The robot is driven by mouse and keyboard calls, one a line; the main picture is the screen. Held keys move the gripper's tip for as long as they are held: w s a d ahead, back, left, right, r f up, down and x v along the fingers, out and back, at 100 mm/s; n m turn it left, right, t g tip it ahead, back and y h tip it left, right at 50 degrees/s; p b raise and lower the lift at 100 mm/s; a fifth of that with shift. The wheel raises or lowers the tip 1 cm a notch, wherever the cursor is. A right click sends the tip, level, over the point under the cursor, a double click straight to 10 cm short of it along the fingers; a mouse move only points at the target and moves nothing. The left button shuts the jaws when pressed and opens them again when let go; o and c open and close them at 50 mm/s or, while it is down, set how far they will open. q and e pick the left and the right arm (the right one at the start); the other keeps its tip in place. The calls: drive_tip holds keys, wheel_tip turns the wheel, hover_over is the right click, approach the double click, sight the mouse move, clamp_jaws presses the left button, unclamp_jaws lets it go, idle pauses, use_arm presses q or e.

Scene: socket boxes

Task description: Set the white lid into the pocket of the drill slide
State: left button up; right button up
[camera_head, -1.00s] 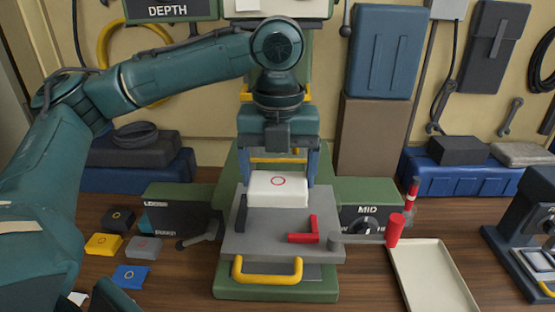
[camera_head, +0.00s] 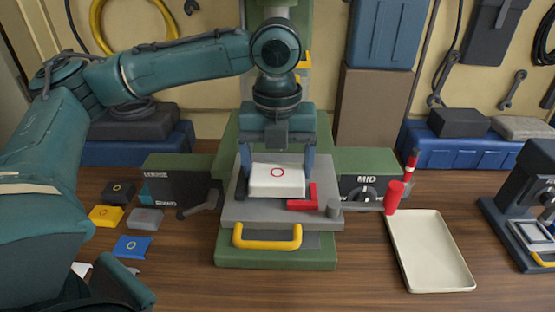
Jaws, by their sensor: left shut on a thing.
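The white lid (camera_head: 277,181) with a red ring on top is between the fingers of my left gripper (camera_head: 277,172), which is shut on it. The slide has a yellow handle (camera_head: 267,236) in front. My right gripper is not in view.
Black, yellow, grey and blue lids (camera_head: 132,246) lie on the table at left. A dark lever (camera_head: 200,204) stands left of the slide, a red-handled clamp (camera_head: 394,197) right of it. An empty cream tray (camera_head: 432,250) lies at right.

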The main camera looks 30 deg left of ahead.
use_arm(q)
drive_tip(key=o, duration=0.9)
drive_tip(key=shift+d+f, duration=0.15)
drive_tip(key=shift+f, duration=0.25)
drive_tip(key=shift+s, duration=0.1)
drive_tip(key=shift+r, duration=0.5)
wheel_tip(320, 180, up, 12)
drive_tip(key=shift+f, duration=0.1)
